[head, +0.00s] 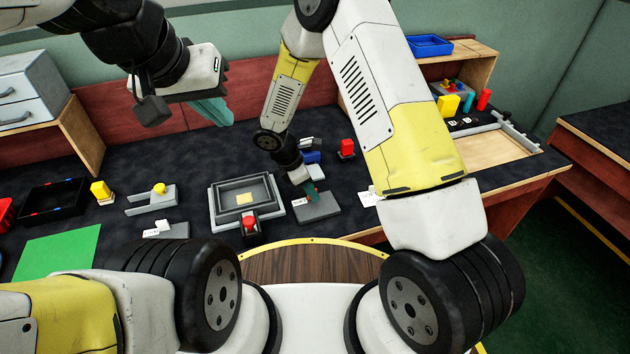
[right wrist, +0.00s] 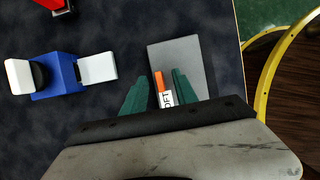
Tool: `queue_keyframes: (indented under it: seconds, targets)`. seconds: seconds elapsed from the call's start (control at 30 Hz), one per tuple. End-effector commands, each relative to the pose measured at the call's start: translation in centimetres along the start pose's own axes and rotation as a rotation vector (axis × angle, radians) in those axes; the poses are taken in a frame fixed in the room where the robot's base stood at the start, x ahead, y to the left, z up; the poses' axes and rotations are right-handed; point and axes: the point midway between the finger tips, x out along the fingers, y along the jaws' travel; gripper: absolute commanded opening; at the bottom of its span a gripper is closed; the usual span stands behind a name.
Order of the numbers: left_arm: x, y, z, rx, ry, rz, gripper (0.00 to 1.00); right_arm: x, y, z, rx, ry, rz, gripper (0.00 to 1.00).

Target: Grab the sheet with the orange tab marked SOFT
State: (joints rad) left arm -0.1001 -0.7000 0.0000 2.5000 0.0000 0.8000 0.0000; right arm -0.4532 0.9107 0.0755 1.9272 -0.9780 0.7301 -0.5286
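The grey sheet (right wrist: 187,60) lies flat on the dark table in the right wrist view. On it is an orange tab (right wrist: 159,82) with a white label (right wrist: 167,99) showing the letters "OFT"; the rest is hidden by my gripper. The sheet also shows in the head view (head: 319,210). My right gripper (right wrist: 158,78) is over the sheet, its teal fingers apart on either side of the tab with gaps visible. My left gripper (head: 215,108) is raised over the back of the table, away from the sheet; its finger gap is not clear.
A blue block with white ends (right wrist: 54,76) lies left of the sheet. In the head view, a grey tray (head: 215,205) with a red button (head: 249,223) stands left of it. Another labelled grey piece (head: 175,231) lies further left. The table's front edge is close.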

Motion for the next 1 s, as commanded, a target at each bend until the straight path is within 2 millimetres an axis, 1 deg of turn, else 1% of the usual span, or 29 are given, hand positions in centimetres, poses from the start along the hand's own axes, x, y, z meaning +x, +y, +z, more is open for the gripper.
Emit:
queue_keyframes:
  seconds: [0.1, 0.13, 0.17, 0.2, 0.3, 1.0]
  targets:
    - [0.0, 0.0, 0.0, 0.0, 0.0, 0.0, 0.0, -0.06, 0.03, 0.01, 0.001, 0.0, 0.001, 0.35]
    - [0.0, 0.0, 0.0, 0.0, 0.0, 0.0, 0.0, -0.07, 0.03, 0.01, 0.001, 0.0, 0.001, 0.31]
    - [0.0, 0.0, 0.0, 0.0, 0.0, 0.0, 0.0, -0.07, 0.03, 0.01, 0.001, 0.0, 0.001, 0.25]
    - [0.0, 0.0, 0.0, 0.0, 0.0, 0.0, 0.0, -0.07, 0.03, 0.01, 0.0, 0.0, 0.001, 0.17]
    - [0.0, 0.0, 0.0, 0.0, 0.0, 0.0, 0.0, -0.09, 0.03, 0.01, 0.001, 0.001, 0.001, 0.0]
    - [0.0, 0.0, 0.0, 0.0, 0.0, 0.0, 0.0, -0.1, 0.02, 0.0, 0.001, 0.001, 0.001, 0.0]
